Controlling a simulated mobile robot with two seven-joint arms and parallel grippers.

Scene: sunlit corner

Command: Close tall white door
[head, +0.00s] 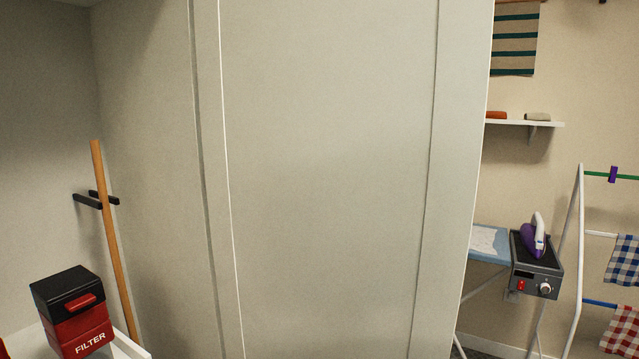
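The tall white door (330,180) fills the middle of the head view, very close, running past the top and bottom edges. It has a flat recessed panel with a raised border. Its right edge (474,150) stands free, with the room showing beyond it, so it looks swung open. A narrow dark line runs down near its left border. No handle shows, and I cannot tell where the hinges are. Neither of my grippers is in view.
At left, a black and red box marked FILTER (72,312) sits on a white surface (128,348), beside a wooden pole (112,230) at a dark bracket (88,201). At right are an ironing board (488,243), a purple iron (534,238), a drying rack (577,250) and a shelf (530,123).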

